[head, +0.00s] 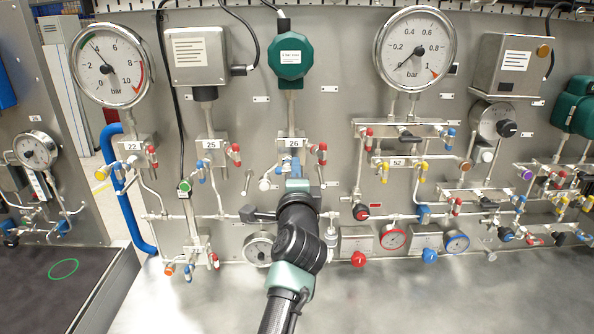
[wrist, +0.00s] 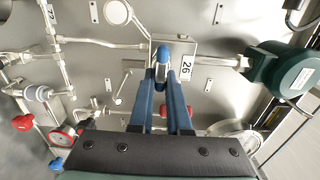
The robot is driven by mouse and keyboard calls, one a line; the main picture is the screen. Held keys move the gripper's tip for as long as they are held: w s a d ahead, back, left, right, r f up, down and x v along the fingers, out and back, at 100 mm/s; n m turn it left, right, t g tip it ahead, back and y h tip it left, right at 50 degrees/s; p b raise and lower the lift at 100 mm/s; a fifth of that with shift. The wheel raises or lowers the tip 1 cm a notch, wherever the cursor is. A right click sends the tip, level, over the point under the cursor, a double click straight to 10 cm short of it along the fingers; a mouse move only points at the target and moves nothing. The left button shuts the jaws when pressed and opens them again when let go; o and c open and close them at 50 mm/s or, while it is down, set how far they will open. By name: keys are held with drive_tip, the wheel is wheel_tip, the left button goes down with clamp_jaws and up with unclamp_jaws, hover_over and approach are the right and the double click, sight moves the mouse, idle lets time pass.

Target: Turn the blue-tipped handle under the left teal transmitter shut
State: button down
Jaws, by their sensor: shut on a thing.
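The left teal transmitter (head: 290,58) is mounted on the steel panel above the block labelled 26 (head: 292,143). In the wrist view the teal transmitter (wrist: 299,73) is at the right, with the block (wrist: 176,56) left of it.
A round gauge (head: 258,249) is low behind my arm. Block 25 (head: 211,145) is at left. Thin pipes cross the panel; the bench below looks clear.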

drive_tip(key=shift+a+f, duration=0.25)
drive_tip(key=shift+a, duration=0.25)
drive_tip(key=c, duration=0.9)
unclamp_jaws()
drive_tip(key=shift+a+r, duration=0.1)
drive_tip(key=shift+r, duration=0.05)
drive_tip(key=shift+s+d, duration=0.2)
drive_tip(key=shift+d, duration=0.1)
drive_tip(key=s+b, duration=0.1)
drive_tip(key=s, duration=0.3)
drive_tip(key=s+b, duration=0.1)
drive_tip(key=s, duration=0.3)
drive_tip(key=s+b, duration=0.2)
drive_tip(key=s, duration=0.2)
drive_tip(key=shift+s+a, duration=0.25)
drive_tip(key=shift+r, duration=0.1)
drive_tip(key=s+r+n+t, duration=0.3)
drive_tip(key=s+r+n, duration=0.3)
drive_tip(key=r, duration=0.3)
drive_tip(key=s+r+n+t, duration=0.3)
drive_tip(key=s+r+n, duration=0.3)
drive_tip(key=s+r, duration=0.2)
drive_tip(key=s+r+n+t, duration=0.3)
drive_tip(key=s+r+n, duration=0.3)
drive_tip(key=r, duration=0.5)
drive_tip(key=shift+s+a+r, duration=0.3)
drive_tip(key=shift+s, duration=0.25)
